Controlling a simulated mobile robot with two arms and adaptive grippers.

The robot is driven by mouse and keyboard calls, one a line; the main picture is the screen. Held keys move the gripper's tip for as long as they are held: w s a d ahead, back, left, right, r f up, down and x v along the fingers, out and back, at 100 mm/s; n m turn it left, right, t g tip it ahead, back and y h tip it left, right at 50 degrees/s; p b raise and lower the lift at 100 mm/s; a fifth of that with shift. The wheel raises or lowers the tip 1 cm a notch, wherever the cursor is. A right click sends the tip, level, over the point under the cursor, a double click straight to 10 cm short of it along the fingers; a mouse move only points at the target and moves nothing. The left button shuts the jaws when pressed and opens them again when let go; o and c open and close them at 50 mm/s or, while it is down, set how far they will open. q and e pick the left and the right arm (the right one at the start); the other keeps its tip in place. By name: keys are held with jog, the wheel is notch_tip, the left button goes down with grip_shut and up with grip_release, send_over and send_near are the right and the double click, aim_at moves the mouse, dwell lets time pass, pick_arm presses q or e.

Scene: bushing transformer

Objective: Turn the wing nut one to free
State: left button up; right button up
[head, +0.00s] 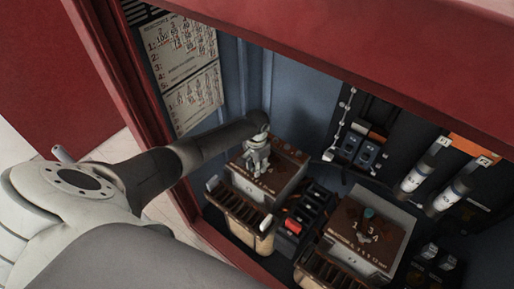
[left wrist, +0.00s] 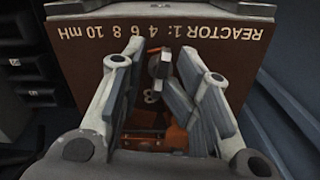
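My left gripper (head: 257,160) is over the top of the left box, the reactor 1 box (head: 285,175), inside the cabinet. In the left wrist view the brown panel (left wrist: 85,60) reads "REACTOR 1: 4 6 8 10 mH", upside down. A small dark and grey wing nut (left wrist: 158,66) stands on this panel, between the fingertips of my left gripper (left wrist: 162,62). A narrow gap shows on each side of it, so the fingers look open around it. In the head view the gripper hides the nut. My right gripper is not in view.
A second reactor box (head: 390,240) with a teal knob (head: 368,213) and numbers stands to the right. Switches with a red part (head: 293,225) lie between the boxes. The red cabinet frame (head: 165,150) borders the opening. Fuse-like cylinders (head: 418,175) are at the right.

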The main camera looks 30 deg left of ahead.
pick_arm(q)
notch_tip(320, 180, up, 12)
dwell(0.5)
jog(key=shift+w, duration=0.1)
